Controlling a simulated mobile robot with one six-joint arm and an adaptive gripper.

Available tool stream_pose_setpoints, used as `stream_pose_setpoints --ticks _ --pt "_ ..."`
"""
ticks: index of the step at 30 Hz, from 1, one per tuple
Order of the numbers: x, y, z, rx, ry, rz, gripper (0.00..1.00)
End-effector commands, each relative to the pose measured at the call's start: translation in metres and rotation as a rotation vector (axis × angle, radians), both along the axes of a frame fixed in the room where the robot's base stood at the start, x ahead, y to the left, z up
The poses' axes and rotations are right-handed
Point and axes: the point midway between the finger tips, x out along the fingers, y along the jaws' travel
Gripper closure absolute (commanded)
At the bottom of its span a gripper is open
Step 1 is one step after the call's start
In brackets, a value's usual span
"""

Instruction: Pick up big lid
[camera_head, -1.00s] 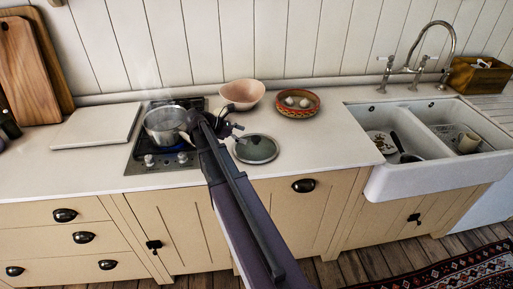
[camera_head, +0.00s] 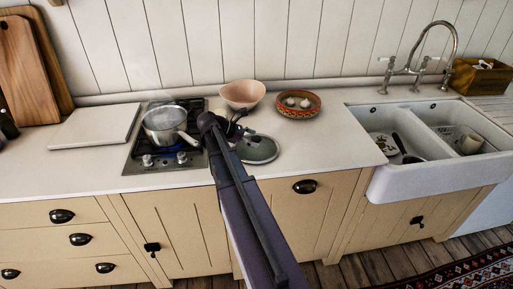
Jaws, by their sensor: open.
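The big lid (camera_head: 259,150) lies on the white counter to the right of the stove. It is round with a grey-green glass top and a light rim. My gripper (camera_head: 240,132) is just above the lid's left part, over its far left edge. It is open, and my arm hides part of the lid's left side. The lid's knob is hard to make out behind the gripper, and I cannot tell whether the fingers touch it.
A steaming pot (camera_head: 165,124) stands on the stove (camera_head: 140,160), left of my arm. A pink bowl (camera_head: 242,95) and a patterned bowl (camera_head: 298,104) with pale items stand behind the lid. The double sink (camera_head: 380,178) is at right. Counter right of the lid is clear.

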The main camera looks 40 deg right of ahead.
Motion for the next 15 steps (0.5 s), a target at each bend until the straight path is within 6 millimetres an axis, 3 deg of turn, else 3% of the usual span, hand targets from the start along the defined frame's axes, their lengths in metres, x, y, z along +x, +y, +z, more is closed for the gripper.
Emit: stream_pose_setpoints --ticks 3,12,13,15 --pt "-0.0001 -0.0002 0.0000 0.000 0.000 0.000 0.05" --pt "-0.0004 -0.0004 -0.0001 0.000 0.000 -0.001 0.94" --pt "-0.0004 -0.0005 -0.0001 0.000 0.000 -0.001 1.00" --pt "-0.0005 -0.0006 0.0001 0.000 0.000 -0.001 1.00"
